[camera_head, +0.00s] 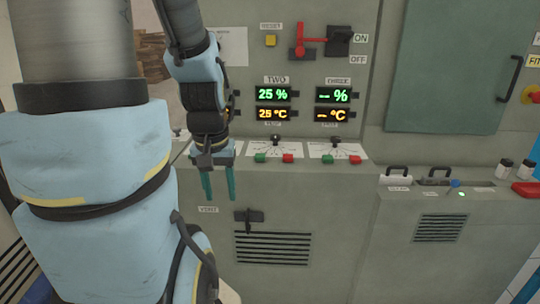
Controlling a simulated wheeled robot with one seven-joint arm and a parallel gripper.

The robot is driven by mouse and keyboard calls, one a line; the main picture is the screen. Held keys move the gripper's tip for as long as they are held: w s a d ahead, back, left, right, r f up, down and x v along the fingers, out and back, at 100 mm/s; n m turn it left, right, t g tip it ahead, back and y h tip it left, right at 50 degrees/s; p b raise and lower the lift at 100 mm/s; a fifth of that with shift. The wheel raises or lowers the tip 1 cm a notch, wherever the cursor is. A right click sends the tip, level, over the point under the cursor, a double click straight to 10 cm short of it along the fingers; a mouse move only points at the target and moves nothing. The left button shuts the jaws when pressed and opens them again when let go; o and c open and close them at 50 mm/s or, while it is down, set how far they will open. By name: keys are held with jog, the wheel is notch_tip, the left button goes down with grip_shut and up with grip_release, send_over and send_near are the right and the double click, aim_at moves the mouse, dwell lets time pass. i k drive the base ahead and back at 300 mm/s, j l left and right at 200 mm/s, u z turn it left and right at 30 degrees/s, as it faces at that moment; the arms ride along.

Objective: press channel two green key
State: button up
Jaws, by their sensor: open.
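The channel two green key (260,158) sits on the sloped ledge of the grey cabinet, below the panel marked TWO. A red key (288,158) is just right of it. The channel two displays (272,94) read 25 % in green and 25 °C in orange. My gripper (219,188) is left of the green key in the picture, with its two teal fingers pointing down, apart and empty. It shows no contact with the key. My arm hides the channel to the left.
Channel three has its own green key (328,159) and red key (355,159) to the right. A red lever (300,42) and black switch (340,40) are above. A vent handle (248,217) juts out below.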

aim_at(259, 156)
jog(key=j+u, duration=0.15)
jog(key=j, duration=0.5)
jog(key=i+j+u, duration=0.15)
jog(key=j, duration=0.5)
jog(key=k+j+z, duration=0.1)
jog(key=j+z, duration=0.25)
jog(key=j, duration=0.35)
jog(key=j+z, duration=0.1)
jog(key=z, duration=0.3)
jog(key=k+z, duration=0.1)
jog(key=z, duration=0.3)
jog(key=k+j+z, duration=0.1)
jog(key=z, duration=0.3)
